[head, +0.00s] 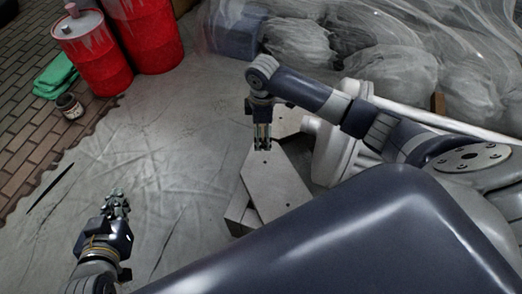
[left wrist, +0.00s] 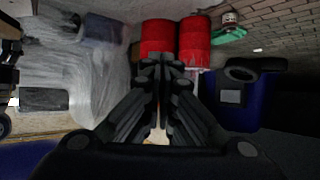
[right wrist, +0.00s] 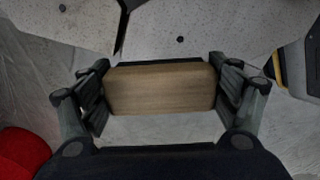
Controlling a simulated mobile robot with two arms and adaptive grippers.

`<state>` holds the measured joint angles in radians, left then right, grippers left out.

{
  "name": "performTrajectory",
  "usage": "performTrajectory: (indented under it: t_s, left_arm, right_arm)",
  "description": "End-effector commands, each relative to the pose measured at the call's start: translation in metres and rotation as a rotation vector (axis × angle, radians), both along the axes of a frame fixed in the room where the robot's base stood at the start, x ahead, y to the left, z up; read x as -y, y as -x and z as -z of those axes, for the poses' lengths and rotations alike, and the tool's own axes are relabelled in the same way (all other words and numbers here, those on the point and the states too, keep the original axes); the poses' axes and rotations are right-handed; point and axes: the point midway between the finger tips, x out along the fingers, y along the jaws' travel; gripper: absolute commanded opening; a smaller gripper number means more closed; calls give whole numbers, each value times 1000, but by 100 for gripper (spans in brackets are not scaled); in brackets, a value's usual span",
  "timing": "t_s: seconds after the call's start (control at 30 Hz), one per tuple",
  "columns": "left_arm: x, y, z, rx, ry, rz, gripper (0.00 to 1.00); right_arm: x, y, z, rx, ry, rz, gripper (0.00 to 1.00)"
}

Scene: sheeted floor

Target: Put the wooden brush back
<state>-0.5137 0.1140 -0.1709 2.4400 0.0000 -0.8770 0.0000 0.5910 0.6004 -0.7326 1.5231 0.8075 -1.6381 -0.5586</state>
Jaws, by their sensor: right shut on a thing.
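The wooden brush (right wrist: 160,90) shows in the right wrist view as a brown wooden block lying across between both fingers. My right gripper (head: 262,146) is shut on it. In the head view this gripper points down over a grey speckled slab (head: 277,188), and the brush is hard to make out there. I cannot tell whether the brush touches the slab. My left gripper (head: 117,204) is low at the left over the sheet; in the left wrist view its fingers (left wrist: 163,65) come together with nothing seen between them.
Two red drums (head: 150,35), a green cloth (head: 56,75) and a small can (head: 69,105) stand at the upper left. A thin dark stick (head: 50,187) lies at the left. Plastic-wrapped bundles (head: 380,80) fill the back right. The sheeted floor (head: 170,150) left of the slab is clear.

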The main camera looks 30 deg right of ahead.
Motion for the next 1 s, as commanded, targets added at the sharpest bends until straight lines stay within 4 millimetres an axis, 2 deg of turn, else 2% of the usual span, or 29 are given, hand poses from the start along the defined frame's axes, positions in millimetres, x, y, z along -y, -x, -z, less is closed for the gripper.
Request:
performTrajectory:
  t_s: [0.17,0.4,0.7,1.0]
  left_arm:
    - [4,-7,-14,75,17,5,0]
    - [16,-30,-59,321,76,21,0]
    - [26,-38,-113,587,144,38,0]
    - [28,-36,-137,708,175,44,0]
  right_arm:
    - [1,-2,12,1,0,-11,44]
    - [1,-2,38,1,0,-10,44]
    - [1,-2,62,2,0,-10,44]
    - [1,-1,75,1,0,-10,44]
